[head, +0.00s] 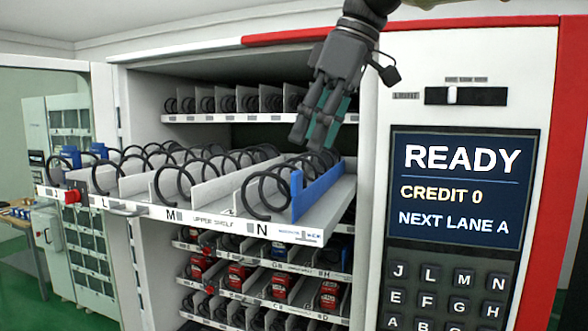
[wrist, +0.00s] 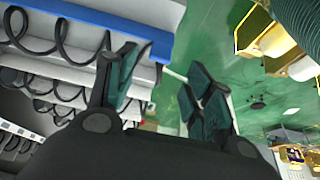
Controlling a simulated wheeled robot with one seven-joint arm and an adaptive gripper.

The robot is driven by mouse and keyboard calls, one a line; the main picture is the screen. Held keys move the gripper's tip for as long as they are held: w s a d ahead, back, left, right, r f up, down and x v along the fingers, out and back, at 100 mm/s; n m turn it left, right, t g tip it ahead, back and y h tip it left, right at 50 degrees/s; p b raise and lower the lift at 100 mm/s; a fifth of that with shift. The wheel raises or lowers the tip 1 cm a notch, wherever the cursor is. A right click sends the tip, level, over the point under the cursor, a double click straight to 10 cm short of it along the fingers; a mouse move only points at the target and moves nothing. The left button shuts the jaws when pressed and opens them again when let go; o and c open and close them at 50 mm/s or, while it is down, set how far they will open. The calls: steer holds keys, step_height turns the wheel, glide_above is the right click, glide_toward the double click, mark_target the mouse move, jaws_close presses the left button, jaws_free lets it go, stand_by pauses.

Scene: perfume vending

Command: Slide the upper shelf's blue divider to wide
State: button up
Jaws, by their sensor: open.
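The upper shelf (head: 222,212) is pulled out of the vending machine and holds black spiral coils between white dividers. The blue divider (head: 318,190) stands at the shelf's right end, right of lane N. In the wrist view the blue divider (wrist: 95,22) runs across the top left. My gripper (head: 322,125) is above the rear part of the blue divider in the head view, pointing down. In the wrist view its teal-padded fingers (wrist: 160,95) are apart with nothing between them. Whether a finger touches the divider cannot be told.
The machine's right front panel (head: 375,130) stands close to the right of my gripper, with a screen (head: 455,190) and keypad. Lower shelves (head: 265,265) with red items sit beneath the upper shelf. A coil shelf (head: 240,116) is behind my gripper.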

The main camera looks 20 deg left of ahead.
mark_target(300, 171)
steer(key=p+x, duration=0.2)
steer(key=x, duration=0.6)
steer(key=shift+r+p, duration=0.1)
steer(key=shift+p, duration=0.2)
jaws_close()
